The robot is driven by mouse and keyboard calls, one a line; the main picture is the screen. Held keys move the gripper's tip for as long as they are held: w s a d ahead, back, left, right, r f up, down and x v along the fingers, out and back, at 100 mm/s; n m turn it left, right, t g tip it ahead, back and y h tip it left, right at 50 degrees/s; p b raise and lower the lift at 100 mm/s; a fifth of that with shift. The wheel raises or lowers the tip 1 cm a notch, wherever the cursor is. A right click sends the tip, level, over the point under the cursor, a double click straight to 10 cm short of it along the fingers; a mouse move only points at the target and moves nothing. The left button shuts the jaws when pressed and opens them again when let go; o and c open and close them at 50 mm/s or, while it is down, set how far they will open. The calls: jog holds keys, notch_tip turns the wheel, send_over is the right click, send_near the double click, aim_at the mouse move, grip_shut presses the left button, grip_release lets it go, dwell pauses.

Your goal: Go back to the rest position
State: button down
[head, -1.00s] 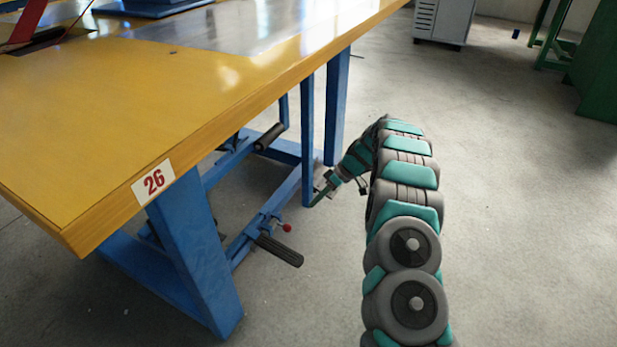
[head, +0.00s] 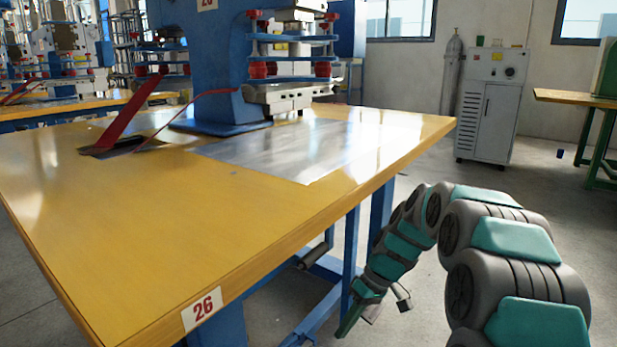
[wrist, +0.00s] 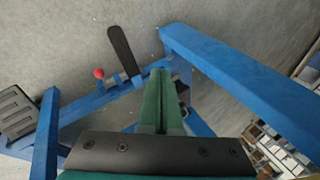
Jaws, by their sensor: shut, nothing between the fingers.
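My gripper (head: 352,321) is at the end of my grey and teal arm, low beside the right edge of the table, in front of its blue legs. In the wrist view my gripper (wrist: 160,75) shows its two green fingers pressed together with nothing between them. It points down towards the blue frame and the floor. Nothing is held.
The yellow table (head: 120,230) marked 26 stands left of my arm and carries a blue welding machine (head: 218,75). Its blue frame (wrist: 240,80), a black pedal lever (wrist: 123,48) and a red knob (wrist: 98,73) are near the fingers. A grey cabinet (head: 490,105) stands behind; open floor lies right.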

jog(key=s+d+r+m+h, duration=0.2)
jog(key=s, duration=1)
jog(key=s+d+r+m+h, duration=0.2)
jog(key=s+d+m, duration=0.1)
jog(key=s, duration=0.8)
jog(key=s+d+r+m+h, duration=0.1)
jog(key=s+d+m+h, duration=0.1)
jog(key=s, duration=1)
notch_tip(320, 180, up, 14)
jog(key=p, duration=1.4)
jog(key=shift+w+r, duration=0.25)
jog(key=shift+a, duration=0.1)
